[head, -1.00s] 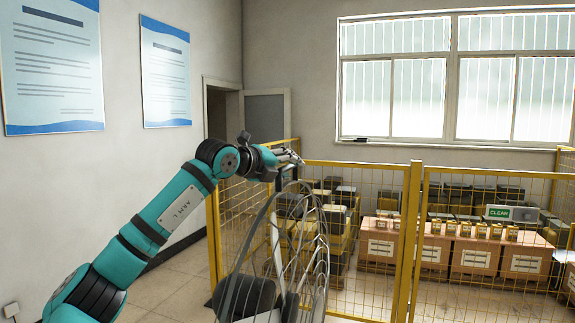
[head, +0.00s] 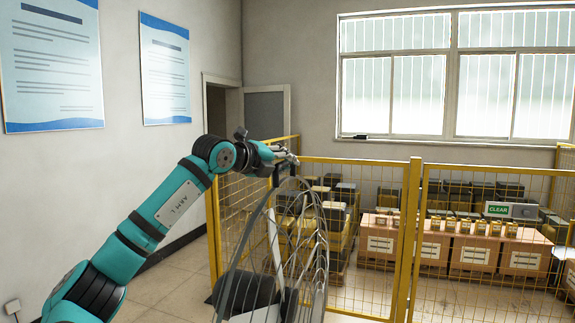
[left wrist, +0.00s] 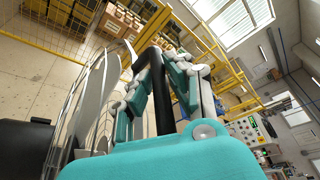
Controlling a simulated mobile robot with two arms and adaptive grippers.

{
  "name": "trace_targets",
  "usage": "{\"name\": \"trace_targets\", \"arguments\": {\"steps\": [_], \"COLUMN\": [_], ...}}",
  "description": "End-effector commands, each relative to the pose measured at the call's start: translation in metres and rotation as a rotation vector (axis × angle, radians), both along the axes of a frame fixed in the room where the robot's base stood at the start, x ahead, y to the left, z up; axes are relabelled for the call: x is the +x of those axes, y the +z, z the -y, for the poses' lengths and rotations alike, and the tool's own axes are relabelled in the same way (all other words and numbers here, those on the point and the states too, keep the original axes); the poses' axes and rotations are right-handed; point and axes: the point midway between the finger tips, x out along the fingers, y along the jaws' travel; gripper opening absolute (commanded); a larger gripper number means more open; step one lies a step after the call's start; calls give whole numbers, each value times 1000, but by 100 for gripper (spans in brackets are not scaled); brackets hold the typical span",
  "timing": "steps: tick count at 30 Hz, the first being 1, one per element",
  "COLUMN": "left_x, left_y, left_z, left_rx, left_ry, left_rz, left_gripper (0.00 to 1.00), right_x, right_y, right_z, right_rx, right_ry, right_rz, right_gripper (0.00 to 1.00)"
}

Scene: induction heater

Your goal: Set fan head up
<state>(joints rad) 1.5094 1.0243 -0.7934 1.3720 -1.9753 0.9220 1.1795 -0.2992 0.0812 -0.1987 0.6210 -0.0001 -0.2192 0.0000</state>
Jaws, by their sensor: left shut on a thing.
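My left gripper (head: 289,158) is at the top of the cage. In the left wrist view my left gripper (left wrist: 164,66) is shut on a black bar (left wrist: 163,112) beside the cage wires (left wrist: 88,105), which stand to the left of the fingers. The bar seems to be the fan head's handle. The bottom of the fan is cut off by the frame. My right gripper is not in view.
A yellow mesh fence (head: 411,230) stands close behind the fan. Behind it are stacked dark-topped boxes (head: 330,215) and cartons (head: 470,250). A wall with two posters (head: 165,70) is at left. Floor is clear between wall and fence.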

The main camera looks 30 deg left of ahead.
Motion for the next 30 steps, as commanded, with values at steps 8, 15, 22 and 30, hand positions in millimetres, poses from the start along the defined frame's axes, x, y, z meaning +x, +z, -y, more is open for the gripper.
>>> {"name": "trace_targets", "arguments": {"steps": [8, 15, 22, 30], "left_x": [-19, -31, -34, -33], "left_y": [12, 11, 10, 10], "left_z": [-81, -130, -138, -137], "left_rx": [-182, -304, -328, -328], "left_ry": [14, 10, 5, 3], "left_rz": [40, 71, 79, 78], "left_gripper": [0, 0, 0, 26], "right_x": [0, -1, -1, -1], "right_y": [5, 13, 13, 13], "right_z": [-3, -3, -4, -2], "right_rx": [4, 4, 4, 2], "right_ry": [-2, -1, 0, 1], "right_rz": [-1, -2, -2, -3], "right_gripper": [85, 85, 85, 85]}}
